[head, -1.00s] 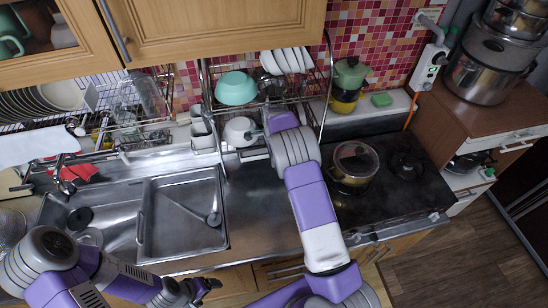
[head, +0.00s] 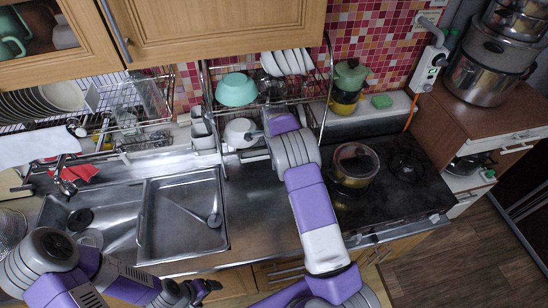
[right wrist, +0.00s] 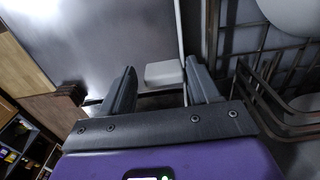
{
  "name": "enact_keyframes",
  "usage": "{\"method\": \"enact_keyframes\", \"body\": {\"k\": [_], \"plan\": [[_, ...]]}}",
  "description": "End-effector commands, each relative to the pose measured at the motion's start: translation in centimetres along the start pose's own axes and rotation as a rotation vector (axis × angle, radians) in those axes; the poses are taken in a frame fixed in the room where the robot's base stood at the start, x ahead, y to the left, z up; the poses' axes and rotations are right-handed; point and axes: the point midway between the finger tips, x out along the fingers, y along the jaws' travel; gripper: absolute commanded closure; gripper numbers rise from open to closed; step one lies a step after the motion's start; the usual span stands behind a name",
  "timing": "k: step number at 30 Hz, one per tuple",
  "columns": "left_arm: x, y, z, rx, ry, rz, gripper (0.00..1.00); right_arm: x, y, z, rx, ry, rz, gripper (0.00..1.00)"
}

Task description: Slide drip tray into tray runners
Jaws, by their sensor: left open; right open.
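In the right wrist view, a small pale block (right wrist: 165,73) sits between the open fingers of my right gripper (right wrist: 160,72). It joins a thin white edge beside a broad grey surface. It may be part of the drip tray, but I cannot tell for sure. The fingers are apart and do not visibly grip it. In the head view, my right arm reaches to the lower part of the wire dish rack (head: 262,103), and its gripper is mostly hidden. I cannot make out the tray or the runners there. My left gripper (head: 196,290) is open and empty at the counter's front edge.
A turquoise bowl (head: 236,89) and white plates (head: 286,61) stand in the rack, with a white bowl (head: 240,131) below. The sink (head: 181,214) lies left of my right arm. A lidded pot (head: 354,165) stands on the stove to its right.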

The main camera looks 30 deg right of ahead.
Motion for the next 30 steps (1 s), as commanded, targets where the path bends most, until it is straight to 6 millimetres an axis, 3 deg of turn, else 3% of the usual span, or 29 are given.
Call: {"method": "enact_keyframes", "body": {"k": [1, 10, 15, 23, 30], "plan": [[0.1, 0.0, 0.0, 0.0, 0.0, 0.0, 0.17, -1.6, -0.9, 0.0, 0.003, -0.002, -0.037, 0.23], [0.4, -0.1, 0.0, 0.0, 0.0, 0.0, 0.17, -6.5, -0.4, 0.1, 0.001, -0.003, -0.033, 0.23], [0.5, -0.2, 0.0, 0.0, 0.0, 0.0, 0.17, -7.6, 0.0, 0.0, 0.001, -0.002, -0.02, 0.23], [0.5, -0.2, 0.0, 0.0, 0.0, 0.0, 0.17, -7.6, 0.1, 0.0, 0.0, -0.001, -0.014, 0.23], [0.5, -0.2, 0.0, 0.0, 0.0, 0.0, 0.17, -7.5, 0.2, 0.0, 0.0, -0.001, -0.011, 0.57]]}}
